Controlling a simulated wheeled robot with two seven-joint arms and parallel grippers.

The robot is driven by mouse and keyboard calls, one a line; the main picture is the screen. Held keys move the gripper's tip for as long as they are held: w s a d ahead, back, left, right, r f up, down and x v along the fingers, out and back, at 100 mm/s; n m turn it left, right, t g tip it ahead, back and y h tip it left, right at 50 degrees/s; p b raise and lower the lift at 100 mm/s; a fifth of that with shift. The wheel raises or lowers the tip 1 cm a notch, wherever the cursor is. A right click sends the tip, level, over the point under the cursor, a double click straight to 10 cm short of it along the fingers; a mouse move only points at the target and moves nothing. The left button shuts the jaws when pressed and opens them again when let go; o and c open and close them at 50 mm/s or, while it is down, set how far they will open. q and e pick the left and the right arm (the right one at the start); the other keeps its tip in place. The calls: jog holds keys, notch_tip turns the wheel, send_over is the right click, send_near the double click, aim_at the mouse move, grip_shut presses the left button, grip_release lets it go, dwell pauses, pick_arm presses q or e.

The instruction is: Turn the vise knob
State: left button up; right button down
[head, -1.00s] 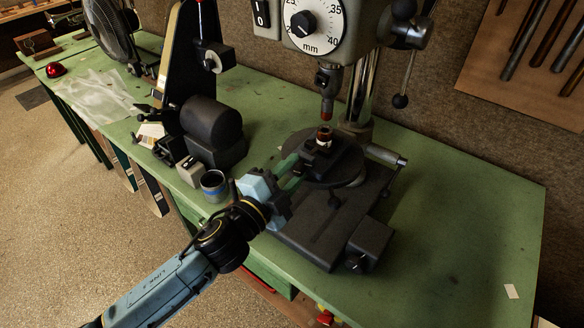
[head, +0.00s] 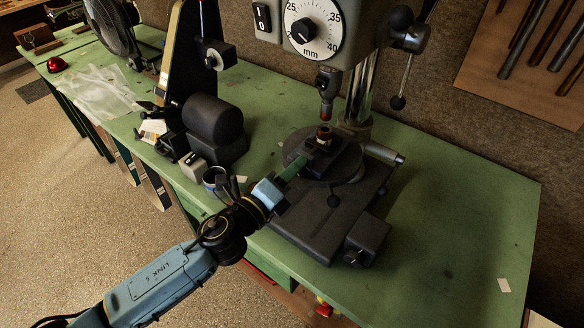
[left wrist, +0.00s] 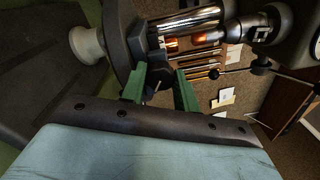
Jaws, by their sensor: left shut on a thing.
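The vise (head: 336,160) is a dark block on the drill press's round table (head: 295,143). It holds a small copper-coloured ring-like piece (head: 324,134) upright under the drill chuck. My left gripper (head: 297,164), with green fingers and a light blue body, reaches the vise's near left side. In the left wrist view its two green fingers (left wrist: 160,88) stand on either side of the dark vise knob (left wrist: 159,77) and are shut on it. In the head view the fingers hide the knob. My right gripper is in neither view.
The drill press chuck (head: 327,82) hangs just above the piece. A blue-banded cup (head: 212,176) stands left of my wrist, partly hidden. A grinder-like machine (head: 212,124) is behind it. The green bench (head: 455,215) is mostly clear at right.

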pick_arm(q)
jog(key=shift+m, duration=0.7)
jog(key=o, duration=0.9)
jog(key=shift+o, duration=0.3)
jog(key=shift+s, duration=0.1)
jog(key=shift+f, duration=0.15)
